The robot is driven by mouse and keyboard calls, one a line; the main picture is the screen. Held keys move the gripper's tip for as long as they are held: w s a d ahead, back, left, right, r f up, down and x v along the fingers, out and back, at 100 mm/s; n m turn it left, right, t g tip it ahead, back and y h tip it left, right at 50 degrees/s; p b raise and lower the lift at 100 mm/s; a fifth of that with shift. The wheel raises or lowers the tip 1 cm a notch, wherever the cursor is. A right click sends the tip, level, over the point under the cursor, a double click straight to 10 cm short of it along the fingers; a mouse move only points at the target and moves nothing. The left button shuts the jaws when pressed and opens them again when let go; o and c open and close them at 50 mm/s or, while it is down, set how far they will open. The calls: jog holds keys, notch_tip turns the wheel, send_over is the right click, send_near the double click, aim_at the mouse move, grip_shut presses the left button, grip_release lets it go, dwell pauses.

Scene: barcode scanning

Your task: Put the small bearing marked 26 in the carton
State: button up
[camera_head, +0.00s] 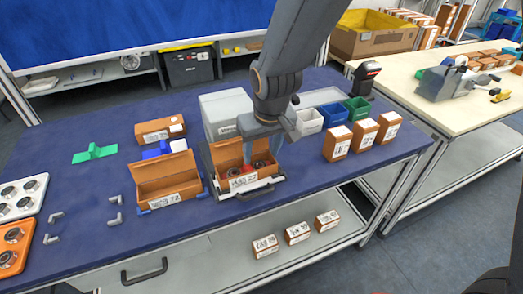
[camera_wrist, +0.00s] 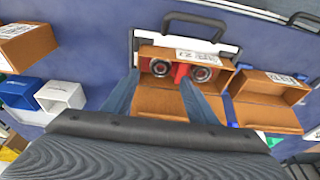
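An open brown carton (camera_head: 222,160) stands on the blue table, in a grey holder with a handle. In the wrist view the carton (camera_wrist: 160,102) holds two small round bearings: a left one (camera_wrist: 160,68) and a right one (camera_wrist: 199,73). A red piece (camera_wrist: 181,72) stands between them. The marks on the bearings are too small to read. My gripper (camera_wrist: 161,80) is over the carton with its two fingers apart and nothing seen between them. In the head view my gripper (camera_head: 260,148) is low at the carton opening and partly hides its inside.
A second open carton (camera_head: 165,184) stands just left. A white tray (camera_head: 35,183) and an orange tray (camera_head: 22,232) with round parts lie at the left edge. Several closed cartons (camera_head: 337,143) stand to the right. Small bins (camera_head: 333,114) and a grey box (camera_head: 222,108) are behind.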

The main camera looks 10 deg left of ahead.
jog(key=b+v, duration=0.1)
jog(key=v, duration=0.6)
jog(key=shift+r, duration=0.4)
jog(key=shift+d, duration=0.1)
dwell(0.4)
jog(key=s+d+f+m, duration=0.2)
jog(key=d, duration=0.7)
jog(key=s+d+f+m+g+h, duration=0.1)
jog(key=s+d+f+m, duration=0.1)
jog(key=d, duration=0.7)
jog(key=s+d+f+m, duration=0.2)
jog(key=s+d, duration=0.1)
jog(key=d, duration=0.5)
jog(key=shift+d+h, duration=0.3)
jog(key=shift+d, duration=0.1)
